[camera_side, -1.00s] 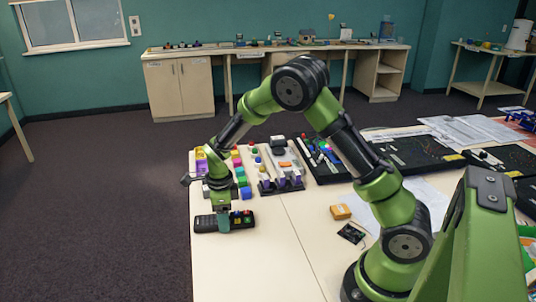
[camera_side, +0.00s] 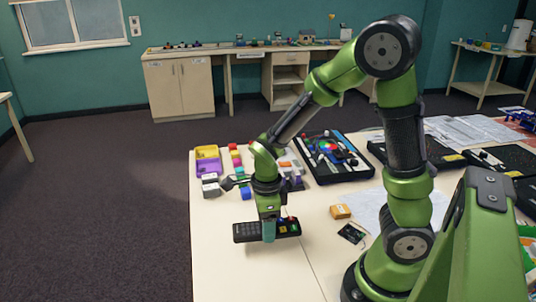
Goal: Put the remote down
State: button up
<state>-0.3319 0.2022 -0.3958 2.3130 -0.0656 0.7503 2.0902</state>
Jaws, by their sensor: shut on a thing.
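The remote (camera_side: 250,232) is a dark, long bar with buttons, and a few coloured buttons show at its right end. My gripper (camera_side: 269,230) points down and is shut on the remote around its middle-right part. The remote lies roughly level, left to right in the picture. It looks to be a little above the pale table (camera_side: 230,275), though the gap under it is hard to judge. The far finger is hidden behind the remote.
A yellow and purple bin (camera_side: 207,158) and coloured blocks (camera_side: 235,157) stand behind on the left. A black tray of parts (camera_side: 333,158) lies further back. A small orange box (camera_side: 340,211) and a dark circuit board (camera_side: 352,233) lie to the right. The front-left table is clear.

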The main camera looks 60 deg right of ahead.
jog(key=shift+s+d, duration=0.35)
jog(key=shift+s, duration=0.45)
jog(key=shift+m, duration=0.5)
jog(key=d, duration=0.3)
jog(key=w+d, duration=0.1)
jog(key=shift+w+d+r, duration=0.1)
jog(key=shift+d+r, duration=0.15)
jog(key=w+d+r+n, duration=0.2)
jog(key=w+d+n, duration=0.1)
jog(key=d+n, duration=0.5)
jog(key=shift+n, duration=0.4)
jog(key=f, duration=0.4)
jog(key=a+f, duration=0.1)
jog(key=f, duration=0.2)
jog(key=shift+f, duration=0.1)
jog(key=o, duration=1.2)
jog(key=shift+f, duration=0.1)
jog(key=shift+c, duration=0.2)
